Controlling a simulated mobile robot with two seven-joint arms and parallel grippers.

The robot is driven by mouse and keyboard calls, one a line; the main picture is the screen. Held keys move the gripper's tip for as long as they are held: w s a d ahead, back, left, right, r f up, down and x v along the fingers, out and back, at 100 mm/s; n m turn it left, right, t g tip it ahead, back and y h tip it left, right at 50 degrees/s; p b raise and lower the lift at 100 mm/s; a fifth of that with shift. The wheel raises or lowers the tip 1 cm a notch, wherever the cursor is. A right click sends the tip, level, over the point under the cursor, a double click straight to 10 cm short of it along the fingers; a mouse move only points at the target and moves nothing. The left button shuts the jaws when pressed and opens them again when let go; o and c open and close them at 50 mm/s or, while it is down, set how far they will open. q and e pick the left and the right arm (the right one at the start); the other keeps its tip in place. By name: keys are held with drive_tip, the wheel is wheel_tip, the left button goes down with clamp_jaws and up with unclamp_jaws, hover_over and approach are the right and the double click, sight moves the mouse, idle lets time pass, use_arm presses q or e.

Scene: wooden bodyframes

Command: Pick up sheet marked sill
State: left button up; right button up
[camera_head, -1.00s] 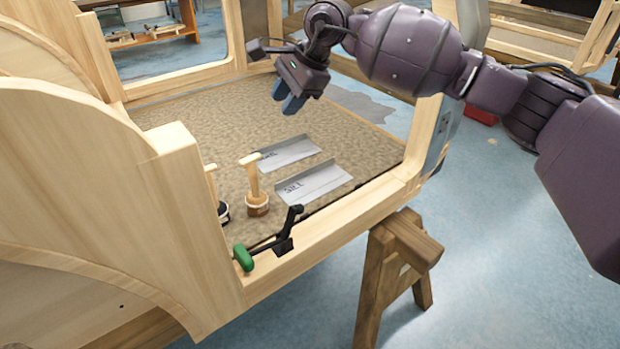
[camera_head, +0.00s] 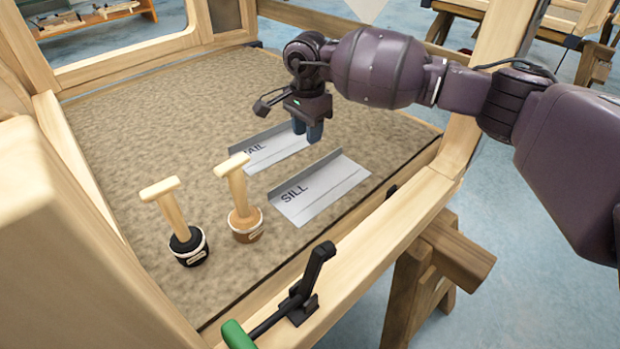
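The sheet marked SILL (camera_head: 322,190) is a light grey metal sheet with a raised far edge. It lies on the brown carpeted floor inside the wooden frame. A second grey sheet, its marking partly readable as "AIL" (camera_head: 266,151), lies just behind it. My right gripper (camera_head: 308,133) points down above the right end of that second sheet, behind the SILL sheet. Its blue fingertips hold nothing that I can see. The gap between them is too small to judge well. My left gripper is out of view.
Two pots with wooden-handled tools stand left of the sheets, one dark (camera_head: 188,242) and one brown (camera_head: 244,222). A black clamp with a green handle (camera_head: 296,300) sits on the front wooden rail (camera_head: 385,240). Wooden posts rise at left and right. Carpet behind the sheets is clear.

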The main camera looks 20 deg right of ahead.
sight(318, 179)
drive_tip(key=f+b, duration=0.1)
drive_tip(key=f, duration=0.2)
drive_tip(key=f+b, duration=0.1)
drive_tip(key=f, duration=0.3)
drive_tip(key=f+b, duration=0.1)
drive_tip(key=f, duration=0.2)
drive_tip(key=shift+s+a+f, duration=0.1)
drive_tip(key=shift+s+f, duration=0.1)
drive_tip(key=shift+s, duration=0.05)
drive_tip(key=shift+r, duration=0.1)
clamp_jaws()
